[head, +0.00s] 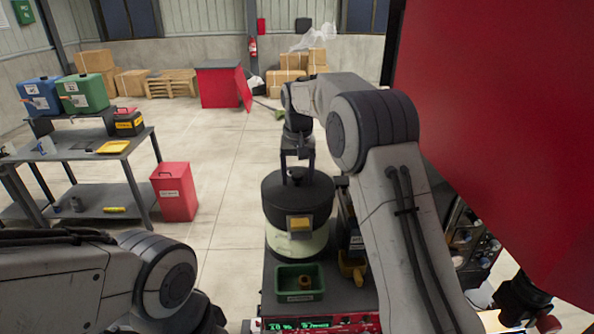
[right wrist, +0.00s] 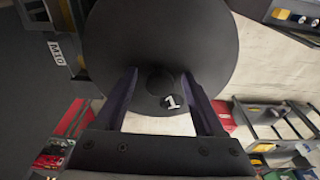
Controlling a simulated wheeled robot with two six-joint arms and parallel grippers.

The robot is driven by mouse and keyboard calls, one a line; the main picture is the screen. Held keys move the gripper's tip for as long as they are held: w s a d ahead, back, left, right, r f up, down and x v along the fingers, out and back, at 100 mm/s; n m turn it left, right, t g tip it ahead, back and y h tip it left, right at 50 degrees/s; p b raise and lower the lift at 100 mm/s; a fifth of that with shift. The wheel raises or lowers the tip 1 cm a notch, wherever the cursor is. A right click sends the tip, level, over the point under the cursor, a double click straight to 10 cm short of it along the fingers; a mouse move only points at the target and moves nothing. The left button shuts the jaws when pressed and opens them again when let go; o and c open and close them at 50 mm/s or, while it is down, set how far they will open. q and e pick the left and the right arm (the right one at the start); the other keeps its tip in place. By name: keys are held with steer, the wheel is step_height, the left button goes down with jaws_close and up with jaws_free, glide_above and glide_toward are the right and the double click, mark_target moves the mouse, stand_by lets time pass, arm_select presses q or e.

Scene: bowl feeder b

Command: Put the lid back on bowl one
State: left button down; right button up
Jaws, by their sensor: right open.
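The bowl feeder, a dark drum (head: 297,212) on a pale green base (head: 295,241), stands in front of me. A round black lid (head: 272,184) covers its top and looks level; I cannot tell whether it is fully seated. In the right wrist view the lid (right wrist: 165,35) shows a white "1" and a round knob (right wrist: 160,83). My right gripper (head: 298,178) points down at the lid's middle. Its fingers, also in the right wrist view (right wrist: 160,76), are open, one on each side of the knob. My left gripper is out of view.
A green tray (head: 300,283) with a small brown part sits in front of the feeder. A red bin (head: 174,191) and a grey workbench (head: 112,147) stand to the left. A large red panel (head: 490,120) fills the right side. Floor between bench and feeder is clear.

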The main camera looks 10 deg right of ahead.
mark_target(297, 175)
steer(key=shift+r+b, duration=0.3)
steer(key=r, duration=0.1)
steer(key=r+b, duration=0.1)
steer(key=r, duration=0.2)
steer(key=shift+s+a+r+b, duration=0.1)
steer(key=shift+s+r+b, duration=0.2)
steer(key=shift+r+b, duration=0.1)
step_height(297, 175, up, 7)
steer(key=s, duration=0.1)
steer(key=s+a+f+n+y, duration=0.1)
steer(key=s+a+f+n, duration=0.2)
steer(key=s+a, duration=0.5)
steer(key=s+a+f+n, duration=0.3)
steer(key=s+a, duration=0.3)
steer(key=s, duration=0.4)
steer(key=s+d+f+n+g, duration=0.1)
steer(key=s+f, duration=0.4)
steer(key=s, duration=0.6)
steer(key=s+d+f+n, duration=0.1)
steer(key=s+f+n, duration=0.1)
steer(key=s+f, duration=0.4)
steer(key=s, duration=0.4)
steer(key=shift+s+n+g, duration=0.35)
steer(key=shift+n+g, duration=0.05)
steer(key=shift+a+f, duration=0.1)
